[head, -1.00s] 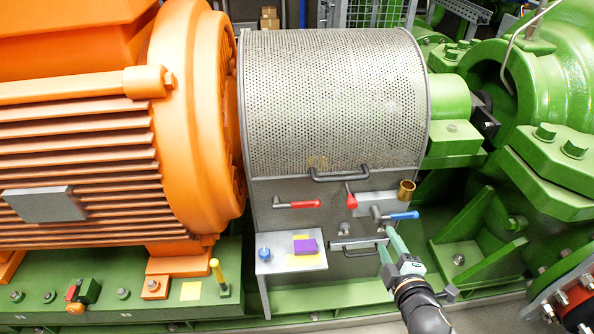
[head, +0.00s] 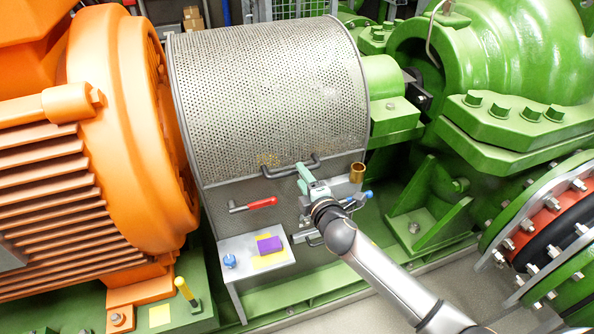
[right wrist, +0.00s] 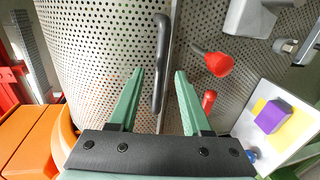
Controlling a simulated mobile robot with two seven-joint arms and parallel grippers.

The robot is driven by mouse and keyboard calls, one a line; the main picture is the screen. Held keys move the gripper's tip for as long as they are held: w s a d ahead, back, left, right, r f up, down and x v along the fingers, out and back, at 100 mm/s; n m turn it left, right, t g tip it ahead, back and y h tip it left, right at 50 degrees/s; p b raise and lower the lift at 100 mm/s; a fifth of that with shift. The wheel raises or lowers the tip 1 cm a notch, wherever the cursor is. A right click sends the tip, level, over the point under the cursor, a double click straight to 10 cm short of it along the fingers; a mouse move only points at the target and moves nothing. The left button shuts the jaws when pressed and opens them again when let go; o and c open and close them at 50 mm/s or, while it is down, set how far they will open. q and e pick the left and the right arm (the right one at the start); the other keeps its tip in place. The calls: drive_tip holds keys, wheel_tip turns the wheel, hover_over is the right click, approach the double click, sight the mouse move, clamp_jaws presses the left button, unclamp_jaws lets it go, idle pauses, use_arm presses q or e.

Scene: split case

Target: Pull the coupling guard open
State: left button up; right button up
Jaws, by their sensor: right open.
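The coupling guard (head: 270,95) is a grey perforated curved cover between the orange motor and the green pump, and it looks closed. Its black bar handle (head: 280,172) is on the lower front edge, partly behind my gripper in the head view. My right gripper (head: 302,170) has its green fingertips at the right part of this handle. In the right wrist view the open fingers (right wrist: 160,76) stand on either side of the handle (right wrist: 161,50). I see no clear contact, and cannot tell how deep the bar sits between them. My left gripper is out of view.
Below the guard are a red-handled lever (head: 262,203), a blue-ended lever (head: 362,195) partly behind my wrist, and a brass cup (head: 357,172). A small shelf (head: 240,268) carries a purple block (head: 269,244) and a blue knob (head: 230,261). A red knob (right wrist: 217,62) is right of my fingers.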

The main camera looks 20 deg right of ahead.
sight(298, 173)
drive_tip(key=shift+x, duration=2.1)
drive_tip(key=shift+c, duration=0.3)
clamp_jaws()
